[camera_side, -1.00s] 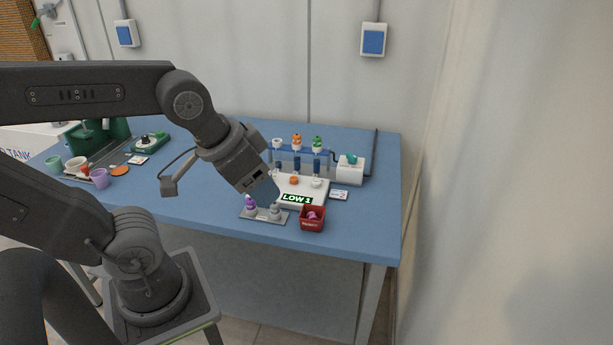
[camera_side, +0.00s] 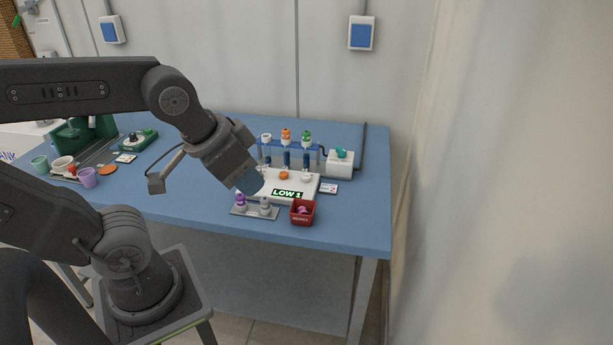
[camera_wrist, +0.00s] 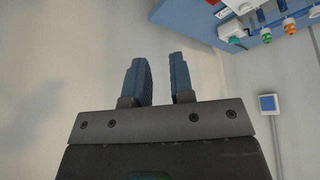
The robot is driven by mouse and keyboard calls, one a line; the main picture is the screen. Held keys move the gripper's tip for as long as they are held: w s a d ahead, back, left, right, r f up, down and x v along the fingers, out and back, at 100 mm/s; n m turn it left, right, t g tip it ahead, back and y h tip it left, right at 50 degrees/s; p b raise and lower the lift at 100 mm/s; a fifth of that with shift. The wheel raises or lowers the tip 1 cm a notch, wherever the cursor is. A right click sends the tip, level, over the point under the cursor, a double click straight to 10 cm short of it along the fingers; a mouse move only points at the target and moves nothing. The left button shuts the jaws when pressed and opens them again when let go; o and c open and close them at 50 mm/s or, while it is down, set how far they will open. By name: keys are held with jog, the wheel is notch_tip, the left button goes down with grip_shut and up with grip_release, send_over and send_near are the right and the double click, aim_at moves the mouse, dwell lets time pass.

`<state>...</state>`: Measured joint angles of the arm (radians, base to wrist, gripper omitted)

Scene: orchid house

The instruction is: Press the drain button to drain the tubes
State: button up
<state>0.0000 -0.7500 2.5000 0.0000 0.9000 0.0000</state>
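No part is legibly marked as the drain button. In the side view a white box (camera_side: 340,167) carries a teal piece (camera_side: 342,154) on top. Left of it, three tubes with blue liquid (camera_side: 286,160) stand in a rack under white, orange and green tops. In front lies a white slab (camera_side: 293,186) with a "LOW 1" display, an orange knob (camera_side: 284,175) and a white knob (camera_side: 306,178). My gripper (camera_side: 251,182) hangs at the slab's left end, partly hiding it. In the wrist view my gripper (camera_wrist: 162,80) is open and empty, its blue fingers apart.
A grey tray (camera_side: 254,213) with a purple and a grey item, and a red bin (camera_side: 302,213), stand near the front edge. A small card (camera_side: 328,188) lies right of the slab. Cups (camera_side: 88,177) and green devices (camera_side: 133,141) are at the left.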

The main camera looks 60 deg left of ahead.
grip_shut()
dwell(1.2)
